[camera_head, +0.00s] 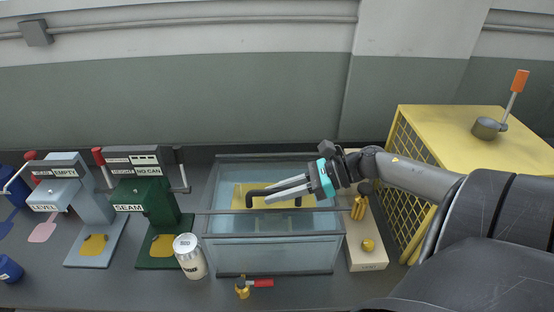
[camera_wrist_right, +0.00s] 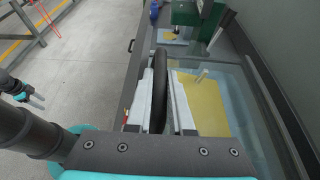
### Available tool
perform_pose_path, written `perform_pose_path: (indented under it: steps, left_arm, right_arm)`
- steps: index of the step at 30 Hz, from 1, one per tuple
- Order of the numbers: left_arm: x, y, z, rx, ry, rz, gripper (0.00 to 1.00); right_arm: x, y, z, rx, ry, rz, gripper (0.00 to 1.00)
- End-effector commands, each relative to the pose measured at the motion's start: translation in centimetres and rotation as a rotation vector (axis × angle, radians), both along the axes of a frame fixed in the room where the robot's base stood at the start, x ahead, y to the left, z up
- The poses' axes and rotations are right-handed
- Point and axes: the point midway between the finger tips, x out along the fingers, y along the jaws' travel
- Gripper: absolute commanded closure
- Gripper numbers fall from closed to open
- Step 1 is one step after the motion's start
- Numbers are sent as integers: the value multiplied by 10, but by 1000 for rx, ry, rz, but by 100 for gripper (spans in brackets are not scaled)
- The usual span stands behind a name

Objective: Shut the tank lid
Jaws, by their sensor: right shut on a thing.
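The tank (camera_head: 275,252) is a clear-walled box with dark edges on the bench, with a yellow panel (camera_head: 240,198) showing inside its top area. A black bar handle (camera_head: 256,192) lies over the tank; in the wrist view it is a thick curved black bar (camera_wrist_right: 162,75). My right gripper (camera_head: 267,193) reaches in from the right and is shut on this handle, one finger on each side of it. The glass is see-through, so I cannot tell how far the lid stands open. My left gripper (camera_wrist_right: 36,101) shows small at the left of the wrist view; its jaws are unclear.
A white can (camera_head: 190,257) and the green seamer (camera_head: 148,205) stand left of the tank, with a grey-blue machine (camera_head: 88,205) beyond. A red-handled tool (camera_head: 262,283) lies in front. A pale board (camera_head: 367,262) and yellow mesh cage (camera_head: 455,135) are at the right.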

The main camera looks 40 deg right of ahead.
Motion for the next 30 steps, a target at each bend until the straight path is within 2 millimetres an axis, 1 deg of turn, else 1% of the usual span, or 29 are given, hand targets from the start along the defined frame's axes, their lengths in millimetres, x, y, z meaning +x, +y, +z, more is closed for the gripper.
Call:
perform_pose_path:
  steps: [1,3,7,12,18,29,30]
  left_arm:
    - [0,0,-6,0,-1,0,43]
    - [0,0,-11,0,-1,1,43]
    - [1,-2,-19,-2,-2,1,43]
    - [1,-3,-26,-5,-2,2,43]
    - [2,-4,-28,-5,-3,2,43]
    - [2,-4,-29,-5,-3,2,43]
    - [2,-4,-29,-5,-3,2,43]
  right_arm:
    - [-3,4,-12,-13,-25,2,100]
    - [-6,6,-22,-44,-60,2,100]
    - [-9,8,-38,-61,-79,2,100]
    - [-11,10,-50,-60,-77,2,100]
    - [-12,11,-56,-62,-76,2,100]
    - [-14,11,-60,-62,-67,2,100]
    - [-14,11,-61,-62,-66,2,78]
